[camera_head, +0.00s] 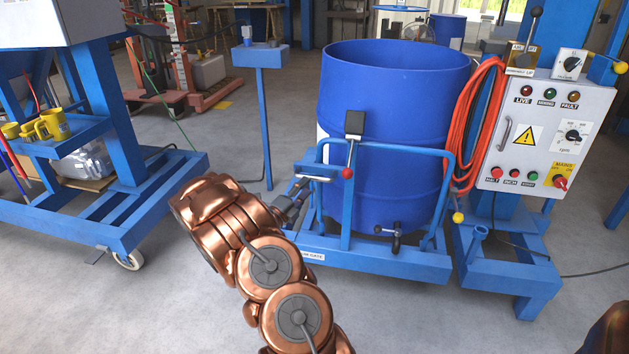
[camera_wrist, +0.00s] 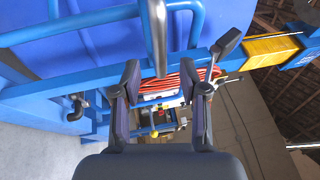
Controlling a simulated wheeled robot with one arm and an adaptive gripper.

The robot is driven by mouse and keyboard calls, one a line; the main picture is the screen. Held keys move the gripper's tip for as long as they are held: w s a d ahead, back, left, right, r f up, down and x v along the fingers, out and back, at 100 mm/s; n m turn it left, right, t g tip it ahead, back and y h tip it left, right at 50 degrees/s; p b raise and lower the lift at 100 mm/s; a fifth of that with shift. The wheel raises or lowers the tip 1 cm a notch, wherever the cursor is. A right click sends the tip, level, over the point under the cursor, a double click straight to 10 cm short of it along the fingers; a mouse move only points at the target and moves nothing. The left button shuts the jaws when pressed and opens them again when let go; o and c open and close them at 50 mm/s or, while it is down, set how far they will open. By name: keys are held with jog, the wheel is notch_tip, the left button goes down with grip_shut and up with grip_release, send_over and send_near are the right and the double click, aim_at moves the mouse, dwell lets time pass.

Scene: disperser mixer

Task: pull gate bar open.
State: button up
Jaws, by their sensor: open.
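The blue tubular gate bar (camera_head: 400,150) runs across the front of the blue drum (camera_head: 395,100). A grey metal handle (camera_head: 314,178) sticks out at its left side. My gripper (camera_head: 302,186) is at the gate's left end, close to the grey handle. In the wrist view my gripper (camera_wrist: 163,85) is open, one finger on each side. A silver bar (camera_wrist: 157,38) shows near the gap between the fingertips; I cannot tell whether they touch it.
A control box (camera_head: 545,135) with an orange hose (camera_head: 473,125) stands at the right. A blue wheeled frame (camera_head: 130,205) is at the left, and a thin blue post (camera_head: 264,120) stands behind my arm. Grey floor (camera_head: 400,315) is clear in front of the gate.

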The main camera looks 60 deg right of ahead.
aim_at(314, 176)
jog(key=shift+s+d+r+b, duration=0.1)
jog(key=shift+d+r+b, duration=0.15)
jog(key=shift+d, duration=1.2)
jog(key=shift+d+r+b, duration=0.15)
jog(key=shift+d+r, duration=0.1)
jog(key=shift+d, duration=1.15)
jog(key=shift+c, duration=0.2)
grip_shut()
